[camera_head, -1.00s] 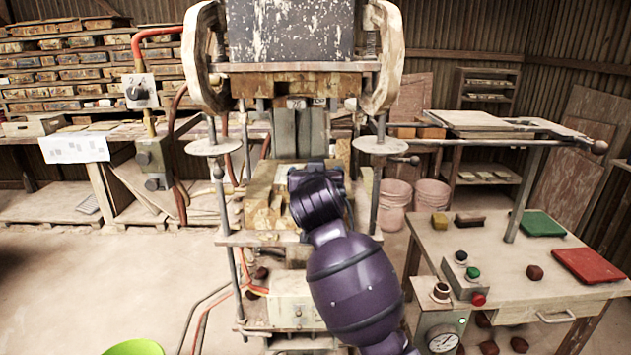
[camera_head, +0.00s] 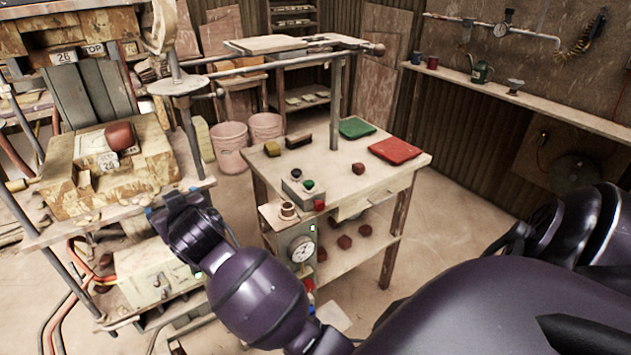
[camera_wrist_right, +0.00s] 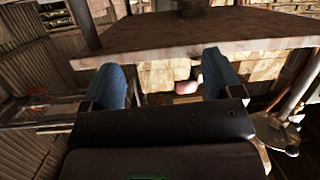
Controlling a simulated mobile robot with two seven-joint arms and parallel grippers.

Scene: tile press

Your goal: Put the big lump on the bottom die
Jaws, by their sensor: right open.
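A reddish-brown lump (camera_head: 119,136) rests on top of the bottom die (camera_head: 72,188), a worn yellowish block low in the press at the left of the head view. The lump also shows, pinkish and partly cut off, between the fingers in the right wrist view (camera_wrist_right: 186,87). My right gripper (camera_head: 172,203) is in front of the die's near right side, apart from the lump. In the right wrist view its blue fingers (camera_wrist_right: 165,72) are spread with nothing held between them. My left gripper is not in view.
The top die (camera_head: 78,52) hangs above the bottom die, and a press column (camera_head: 187,125) stands at the right. A table (camera_head: 330,190) right of the press holds a green tray (camera_head: 356,128), a red tray (camera_head: 395,150), a small lump (camera_head: 358,168) and a button box (camera_head: 303,188).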

